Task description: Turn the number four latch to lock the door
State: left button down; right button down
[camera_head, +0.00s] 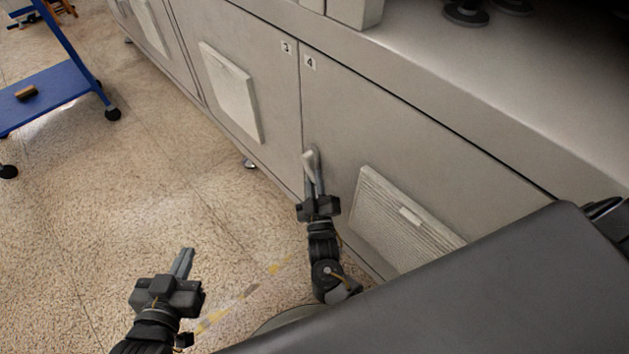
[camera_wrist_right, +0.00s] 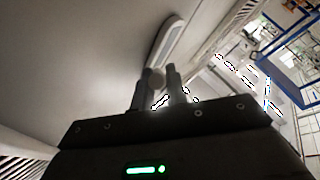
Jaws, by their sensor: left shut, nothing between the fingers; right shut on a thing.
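The number four latch (camera_head: 309,158) is a pale grey handle on the left edge of the door marked 4 (camera_head: 400,135). In the head view it looks near upright, slightly tilted. My right gripper (camera_head: 314,176) is at the latch from below, its fingers shut on the latch's lower part. In the right wrist view the latch (camera_wrist_right: 168,42) extends beyond the fingertips (camera_wrist_right: 160,74), and its gripped end is partly hidden between them. My left gripper (camera_head: 187,253) is shut and empty, over the floor to the left, away from the door.
The neighbouring door marked 3 (camera_head: 275,95) has a louvred vent (camera_head: 231,92). Another vent (camera_head: 400,222) is on door four. A dark panel (camera_head: 470,290) fills the lower right. A blue cart (camera_head: 50,105) stands far left. Floor left of the cabinet is open.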

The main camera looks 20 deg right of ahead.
jog(key=shift+d+r, duration=0.1)
jog(key=c, duration=1.4)
grip_release()
jog(key=shift+w, duration=0.1)
jog(key=v, duration=1.1)
